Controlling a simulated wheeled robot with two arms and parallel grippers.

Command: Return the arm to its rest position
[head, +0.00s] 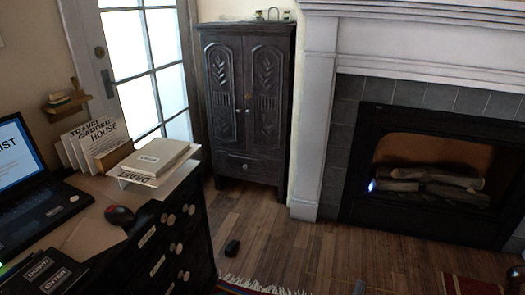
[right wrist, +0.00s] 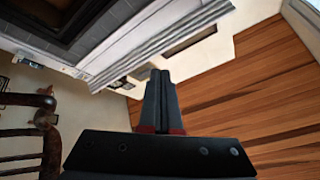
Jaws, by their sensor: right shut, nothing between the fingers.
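My right gripper (right wrist: 160,75) shows in the right wrist view with its two dark fingers pressed together and nothing between them. It is in free space, with wall, fireplace surround and wooden surface in the background. In the head view only a small dark part at the far lower right edge may belong to my right arm. My left gripper is in neither view.
A desk (head: 88,208) with a laptop (head: 40,180), books (head: 155,157) and a mouse (head: 119,215) stands at left. A dark cabinet (head: 247,105) and a fireplace (head: 430,175) are at the back.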

